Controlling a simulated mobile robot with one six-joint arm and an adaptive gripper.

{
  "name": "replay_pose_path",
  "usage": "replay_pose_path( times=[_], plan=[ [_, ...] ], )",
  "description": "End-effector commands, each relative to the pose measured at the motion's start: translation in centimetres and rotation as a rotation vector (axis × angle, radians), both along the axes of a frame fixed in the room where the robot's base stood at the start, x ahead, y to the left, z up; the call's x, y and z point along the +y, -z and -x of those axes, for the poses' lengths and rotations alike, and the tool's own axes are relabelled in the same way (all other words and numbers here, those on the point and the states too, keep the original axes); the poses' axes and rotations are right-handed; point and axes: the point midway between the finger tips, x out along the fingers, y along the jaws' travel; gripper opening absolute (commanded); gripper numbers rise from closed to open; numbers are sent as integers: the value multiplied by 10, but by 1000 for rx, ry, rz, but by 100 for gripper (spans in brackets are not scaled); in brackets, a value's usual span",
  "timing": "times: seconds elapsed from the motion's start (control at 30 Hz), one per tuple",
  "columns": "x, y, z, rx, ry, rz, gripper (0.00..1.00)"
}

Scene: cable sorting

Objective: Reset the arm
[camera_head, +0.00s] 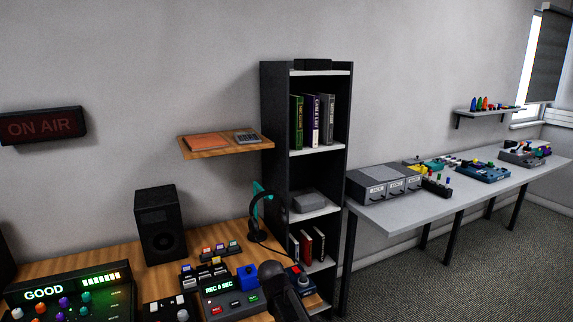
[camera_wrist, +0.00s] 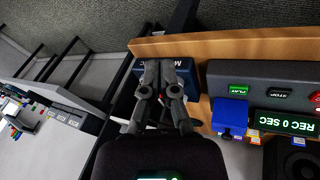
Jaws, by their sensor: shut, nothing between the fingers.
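My gripper (camera_wrist: 161,70) shows in the wrist view with its two dark fingers close together, shut and empty. Its fingertips are over a dark blue box with white lettering (camera_wrist: 188,75) at the edge of the wooden desk (camera_wrist: 225,45). I cannot tell how far above the box they are.
A recorder reading "REC 0 SEC" (camera_head: 222,288) and a blue block (camera_head: 248,276) lie close by on the desk. A headset (camera_head: 258,225) and speaker (camera_head: 161,226) stand behind. A black bookshelf (camera_head: 269,130) separates the desk from a long grey table (camera_head: 400,222) holding labelled boxes (camera_head: 378,190).

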Motion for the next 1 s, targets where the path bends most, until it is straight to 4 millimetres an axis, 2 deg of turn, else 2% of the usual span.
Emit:
replay_pose_path(
  times=[0.03,0.2,0.5,0.7,1.0],
  plan=[
    [-19,-6,12,23,19,-17,0],
    [-65,-13,41,100,66,-80,0],
    [-128,-28,99,212,131,-212,0],
    [-150,-36,127,257,154,-284,0],
    [-157,-38,136,274,160,-316,0]
  ],
)
